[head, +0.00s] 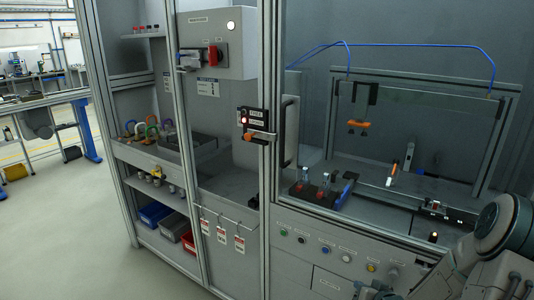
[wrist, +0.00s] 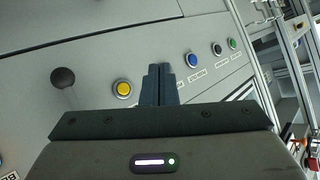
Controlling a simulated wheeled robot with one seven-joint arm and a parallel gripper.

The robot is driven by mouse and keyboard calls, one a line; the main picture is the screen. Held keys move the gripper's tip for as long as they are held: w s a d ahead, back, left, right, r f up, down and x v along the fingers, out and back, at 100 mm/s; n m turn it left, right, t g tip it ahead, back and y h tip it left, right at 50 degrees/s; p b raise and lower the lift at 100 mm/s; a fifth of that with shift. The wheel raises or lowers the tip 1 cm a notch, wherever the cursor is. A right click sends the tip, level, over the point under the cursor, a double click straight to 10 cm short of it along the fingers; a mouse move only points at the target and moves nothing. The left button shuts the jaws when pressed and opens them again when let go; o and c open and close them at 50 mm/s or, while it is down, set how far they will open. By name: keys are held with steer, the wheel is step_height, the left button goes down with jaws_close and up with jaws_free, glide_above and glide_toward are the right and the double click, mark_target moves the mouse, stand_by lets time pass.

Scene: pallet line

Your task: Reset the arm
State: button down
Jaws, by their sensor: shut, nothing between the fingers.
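My arm (head: 490,235) is bent at the lower right of the head view, in front of the cabinet's button panel (head: 309,260). My gripper (wrist: 158,72) is shut and empty in the wrist view, its two dark fingers together. The fingers point at the grey panel, between a yellow button (wrist: 122,88) and a blue button (wrist: 192,60). I cannot tell the exact gap between fingertips and panel. In the head view the gripper is low at the bottom edge and partly cut off.
A black ball knob (wrist: 63,77) sticks out beside the yellow button. The glazed cabinet has a door handle (head: 290,131) and a lock unit (head: 257,125). Red-and-white tags (head: 222,236) hang on the left. Open floor (head: 65,235) lies further left.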

steer(key=s+a+r+n+g+h+p, duration=0.1)
steer(key=s+a+r+g+h, duration=0.2)
steer(key=r, duration=0.4)
steer(key=s+a+r+n+g+h, duration=0.1)
steer(key=s+a+r+g, duration=0.15)
steer(key=s+r, duration=0.35)
steer(key=s+a+r+g, duration=0.2)
steer(key=s+a+r, duration=0.2)
steer(key=s, duration=0.3)
steer(key=s+a+r+g+y, duration=0.1)
steer(key=s+a+r, duration=0.3)
steer(key=s, duration=0.3)
steer(key=shift+s+a+r+g+y+p, duration=0.25)
steer(key=shift+a+r+g+y+p, duration=0.1)
steer(key=shift+r, duration=0.5)
steer(key=shift+d, duration=0.1)
